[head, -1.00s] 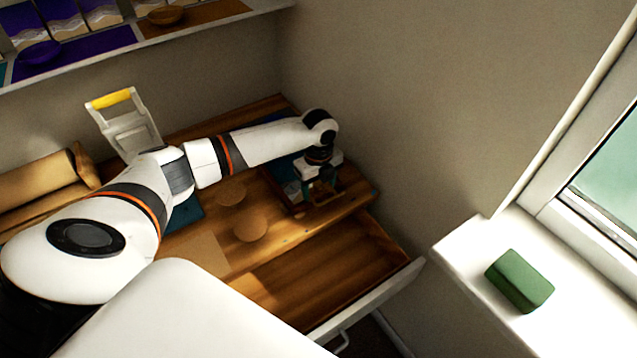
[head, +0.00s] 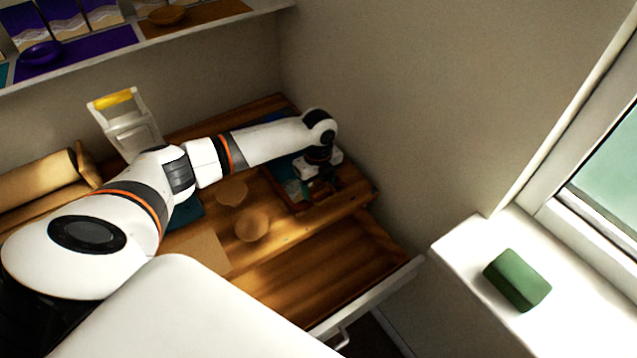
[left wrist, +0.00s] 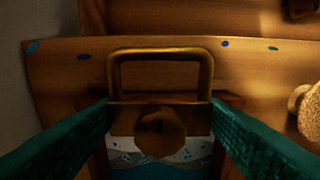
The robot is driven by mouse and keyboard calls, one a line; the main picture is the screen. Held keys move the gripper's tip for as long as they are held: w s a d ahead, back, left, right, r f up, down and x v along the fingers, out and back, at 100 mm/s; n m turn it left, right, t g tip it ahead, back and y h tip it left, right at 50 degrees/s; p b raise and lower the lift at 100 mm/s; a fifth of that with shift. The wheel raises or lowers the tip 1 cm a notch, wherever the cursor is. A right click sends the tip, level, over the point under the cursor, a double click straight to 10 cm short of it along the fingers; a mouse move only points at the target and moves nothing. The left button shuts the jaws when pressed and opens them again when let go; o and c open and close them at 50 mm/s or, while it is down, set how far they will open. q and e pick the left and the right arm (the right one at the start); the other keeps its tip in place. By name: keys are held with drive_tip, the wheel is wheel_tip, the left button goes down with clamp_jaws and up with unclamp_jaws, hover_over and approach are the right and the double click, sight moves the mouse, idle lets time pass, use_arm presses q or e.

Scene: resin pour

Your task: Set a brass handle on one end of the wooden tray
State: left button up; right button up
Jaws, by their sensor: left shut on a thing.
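The brass handle (left wrist: 160,55) is a squared loop in the left wrist view. My left gripper (left wrist: 160,106) is shut on it, with a teal finger at each side of its legs. The wooden tray (left wrist: 230,99) is below, with white and teal resin inside. The handle is at one end of the tray; I cannot tell whether it touches. A round brown piece (left wrist: 160,131) between the fingers hides part of that end. In the head view, my left gripper (head: 322,187) is low over the tray (head: 300,209), and the handle is hard to make out. My right gripper is out of view.
An open drawer (head: 318,270) juts out below the worktop. Round wooden coasters (head: 252,225) lie left of the tray. A green block (head: 517,280) sits on the windowsill. A white frame with a yellow grip (head: 112,100) stands at the back left. The wall is close behind.

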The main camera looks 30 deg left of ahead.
use_arm(q)
drive_tip(key=shift+f, duration=0.25)
drive_tip(key=shift+f, duration=0.25)
drive_tip(key=shift+s+d+f, duration=0.1)
drive_tip(key=shift+f, duration=0.15)
idle(0.4)
